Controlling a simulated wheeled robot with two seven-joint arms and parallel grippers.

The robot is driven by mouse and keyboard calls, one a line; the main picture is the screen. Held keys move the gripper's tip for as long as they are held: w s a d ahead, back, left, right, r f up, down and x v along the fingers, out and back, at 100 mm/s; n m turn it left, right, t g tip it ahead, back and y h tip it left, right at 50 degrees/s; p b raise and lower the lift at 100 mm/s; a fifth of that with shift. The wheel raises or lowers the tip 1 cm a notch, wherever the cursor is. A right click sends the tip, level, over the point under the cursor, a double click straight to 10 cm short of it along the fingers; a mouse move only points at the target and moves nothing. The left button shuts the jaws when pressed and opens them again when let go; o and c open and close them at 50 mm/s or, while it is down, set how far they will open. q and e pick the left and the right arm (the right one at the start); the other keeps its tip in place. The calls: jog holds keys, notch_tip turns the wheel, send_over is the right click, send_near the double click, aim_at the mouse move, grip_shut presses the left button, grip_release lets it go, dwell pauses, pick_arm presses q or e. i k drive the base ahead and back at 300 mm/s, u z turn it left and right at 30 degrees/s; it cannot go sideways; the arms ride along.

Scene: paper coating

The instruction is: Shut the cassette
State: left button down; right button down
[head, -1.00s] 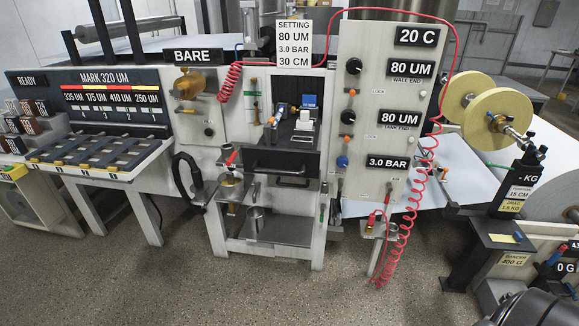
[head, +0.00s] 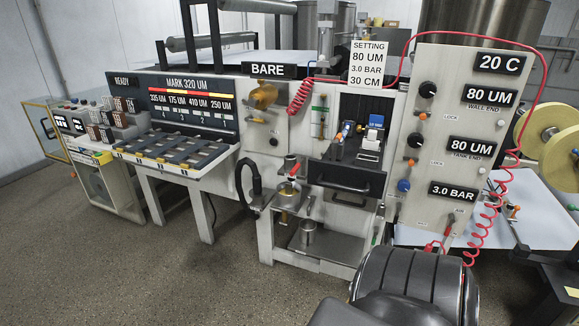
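What looks like the cassette is a dark drawer-like unit (head: 346,178) with a bar handle on its front, in the middle of the machine in the head view. Its front stands forward of the white frame, and its inside shows from above, with a white block (head: 370,140) and a blue-topped piece (head: 376,121) in the bay behind. I cannot tell how far out it sits. Neither of my grippers is in view. A large black and grey link of my own arm fills the bottom right, in front of the machine's lower right side.
A panel with knobs and readouts (head: 445,200) stands right of the bay, with a coiled red hose (head: 487,222). A black loop handle (head: 248,180) projects left of the bay. A rack of slotted trays (head: 172,150) is further left. The floor (head: 130,270) at front left is clear.

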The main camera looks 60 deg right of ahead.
aim_at(353, 168)
jog(key=u, duration=0.1)
jog(key=i, duration=1.25)
jog(key=z, duration=2.1)
